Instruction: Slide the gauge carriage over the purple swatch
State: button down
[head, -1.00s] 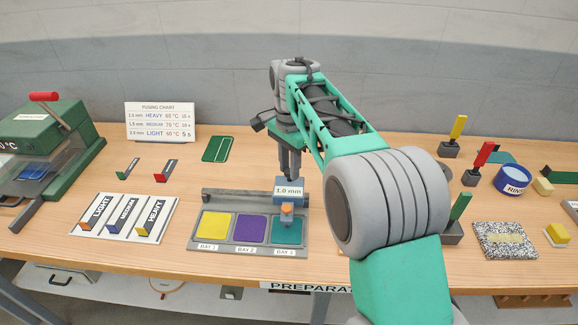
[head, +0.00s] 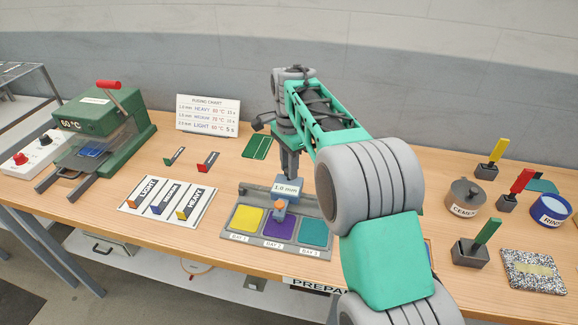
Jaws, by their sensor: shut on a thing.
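The blue gauge carriage (head: 287,193) carries a "1.0 mm" label and an orange foot below it. It sits on the grey rail at the back of the bay tray (head: 243,239). My gripper (head: 289,174) points down and is shut on the top of the carriage; the fingertips are partly hidden behind the label. The orange foot stands over the back part of the purple swatch (head: 280,228), in the middle bay. The yellow swatch (head: 247,219) in the left bay and the teal swatch (head: 314,232) in the right bay are uncovered.
A sample board (head: 128,207) with several wedges lies left of the tray, with the green press (head: 105,125) beyond it. The fusing chart (head: 207,116) stands behind. Pots and coloured-handled tools, including a red one (head: 521,181), stand at right beyond my arm.

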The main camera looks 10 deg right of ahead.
jog(key=shift+d, duration=0.1)
jog(key=c, duration=1.1)
grip_release()
jog(key=shift+c, duration=0.2)
jog(key=shift+r, duration=0.1)
notch_tip(320, 180, up, 8)
jog(key=shift+f+b, duration=0.2)
jog(key=shift+b, duration=0.15)
jog(key=s+f+n+t, duration=0.1)
jog(key=s+f+n, duration=0.3)
jog(key=s+n, duration=0.3)
jog(key=s+f+n+t, duration=0.2)
jog(key=s+f+n, duration=0.2)
jog(key=s, duration=1.3)
jog(key=a+n, duration=0.1)
jog(key=n, duration=0.2)
jog(key=shift+f+n+t, duration=0.25)
jog(key=shift+n+t, duration=0.05)
